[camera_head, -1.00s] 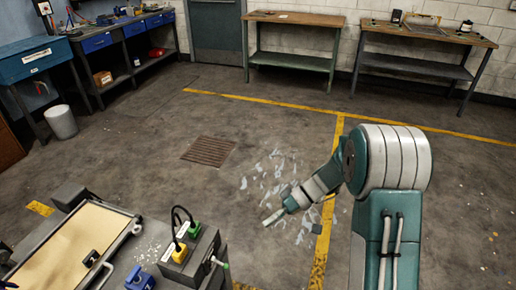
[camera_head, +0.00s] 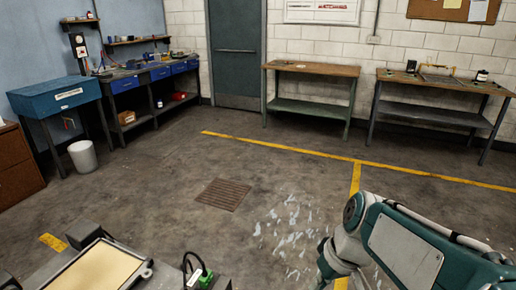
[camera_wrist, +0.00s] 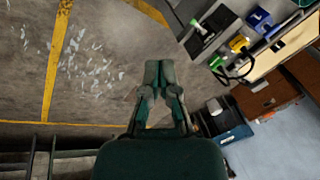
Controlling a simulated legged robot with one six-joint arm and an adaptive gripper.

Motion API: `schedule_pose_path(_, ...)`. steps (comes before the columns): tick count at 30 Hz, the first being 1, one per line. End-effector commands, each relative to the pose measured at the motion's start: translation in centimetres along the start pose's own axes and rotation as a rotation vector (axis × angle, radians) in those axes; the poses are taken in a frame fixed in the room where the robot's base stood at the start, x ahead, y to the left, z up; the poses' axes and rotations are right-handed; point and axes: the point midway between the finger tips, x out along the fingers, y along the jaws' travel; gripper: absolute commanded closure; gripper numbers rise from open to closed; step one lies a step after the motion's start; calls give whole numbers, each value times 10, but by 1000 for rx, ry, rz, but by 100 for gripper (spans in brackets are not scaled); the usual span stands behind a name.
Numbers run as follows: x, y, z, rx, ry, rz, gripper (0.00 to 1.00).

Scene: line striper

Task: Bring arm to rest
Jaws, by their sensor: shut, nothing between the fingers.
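My arm is green and white and shows at the lower right of the head view, folded low over the floor. My gripper is not clearly visible in that view. In the wrist view my gripper (camera_wrist: 165,72) points away from the camera, its dark green fingers together and nothing between them. It is over bare grey floor, apart from any object.
A machine with a tan tray (camera_head: 98,272) stands close at the lower left. A floor grate (camera_head: 223,194), white flakes (camera_head: 290,235) and yellow lines (camera_head: 300,150) mark the floor. Workbenches (camera_head: 312,68) and a white bin (camera_head: 82,157) line the walls. The middle floor is clear.

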Motion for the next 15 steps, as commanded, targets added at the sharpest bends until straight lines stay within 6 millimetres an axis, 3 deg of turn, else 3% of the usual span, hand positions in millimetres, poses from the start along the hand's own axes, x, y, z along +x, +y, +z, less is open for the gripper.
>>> schedule_pose_path(6, -29, -1, 33, 97, 146, 177, 100)
schedule_pose_path(15, -54, 2, 65, 212, 352, 328, 100)
